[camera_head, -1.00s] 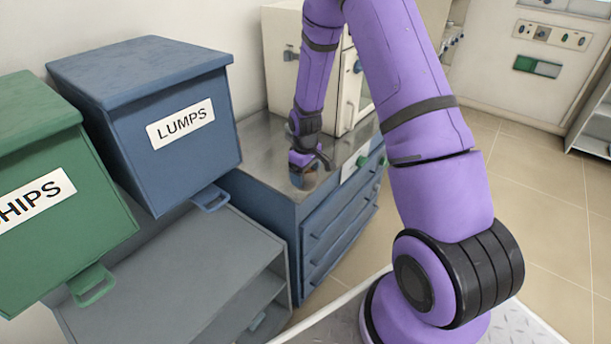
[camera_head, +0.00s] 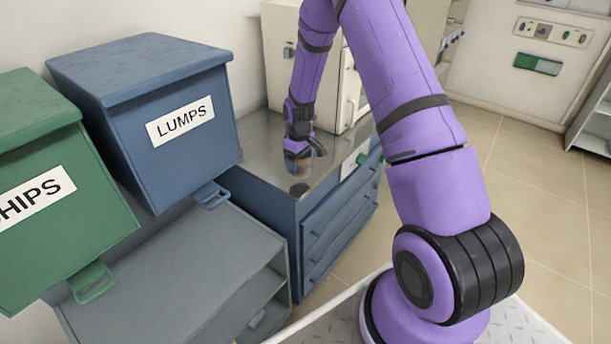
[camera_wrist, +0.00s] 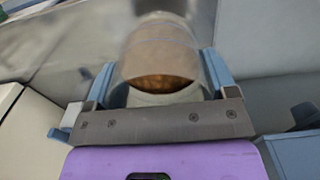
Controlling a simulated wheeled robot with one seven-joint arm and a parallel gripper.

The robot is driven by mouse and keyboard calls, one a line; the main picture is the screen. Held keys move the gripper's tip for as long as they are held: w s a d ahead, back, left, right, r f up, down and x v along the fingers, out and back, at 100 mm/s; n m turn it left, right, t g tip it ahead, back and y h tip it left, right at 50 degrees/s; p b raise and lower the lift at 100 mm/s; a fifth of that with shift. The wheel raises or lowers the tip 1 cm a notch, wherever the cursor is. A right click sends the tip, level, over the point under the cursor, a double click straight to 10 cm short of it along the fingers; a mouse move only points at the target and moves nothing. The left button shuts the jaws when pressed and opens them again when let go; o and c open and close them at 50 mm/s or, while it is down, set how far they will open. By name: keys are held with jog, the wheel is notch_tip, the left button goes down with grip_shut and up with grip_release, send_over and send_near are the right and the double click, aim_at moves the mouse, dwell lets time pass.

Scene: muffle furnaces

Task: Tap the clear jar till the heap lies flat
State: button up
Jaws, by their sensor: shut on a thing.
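The clear jar (camera_wrist: 160,45) is between the blue fingers of my gripper (camera_wrist: 158,65) in the wrist view, and they are shut on it. Brown grains (camera_wrist: 162,82) show through its wall as a band with a curved edge. The wrist view is blurred, so I cannot tell how level the heap lies. In the head view my gripper (camera_head: 301,147) holds the jar (camera_head: 300,166) upright, a little above the metal bench top (camera_head: 262,150). A dark reflection shows on the metal below it.
A pale furnace cabinet (camera_head: 287,50) stands behind my gripper on the bench. Blue drawers (camera_head: 335,215) are below. A blue LUMPS bin (camera_head: 185,160) and a green CHIPS bin (camera_head: 75,230) are at left, above a grey shelf unit (camera_head: 190,275). Bare bench lies left of the jar.

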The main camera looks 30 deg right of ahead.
jog(key=shift+w+d+f, duration=0.2)
jog(key=shift+w+d, duration=0.25)
jog(key=shift+w, duration=1.1)
jog(key=shift+w+d+f, duration=0.2)
jog(key=shift+w+d, duration=0.2)
jog(key=shift+w, duration=1.1)
jog(key=shift+w+d+f, duration=0.2)
jog(key=shift+w+d, duration=0.25)
jog(key=shift+w, duration=1.1)
notch_tip(320, 180, down, 3)
jog(key=shift+c, duration=0.3)
jog(key=shift+r, duration=0.15)
jog(key=shift+c, duration=0.3)
jog(key=shift+r, duration=1.6)
